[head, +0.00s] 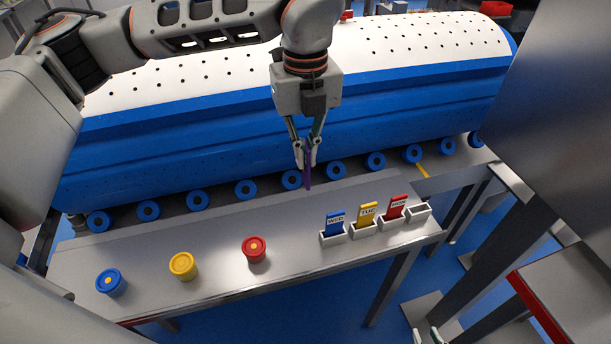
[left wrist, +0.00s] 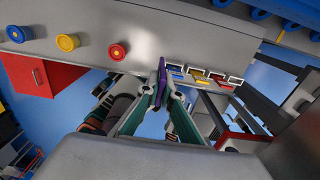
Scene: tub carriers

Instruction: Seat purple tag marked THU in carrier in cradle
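My left gripper (head: 306,160) is shut on a purple tag (head: 307,179) and holds it hanging down, in front of the blue rollers behind the table. The tag also shows between the fingers in the left wrist view (left wrist: 161,82); I cannot read its marking. On the table's right end stand small white holders with a blue WED tag (head: 335,221), a yellow TUE tag (head: 367,212) and a red tag (head: 396,205). The rightmost white holder (head: 418,213) looks empty. I cannot tell which part is the cradle. Fingertips of my right gripper (head: 427,337) show apart at the bottom edge.
A grey panel (head: 550,110) fills the right side.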

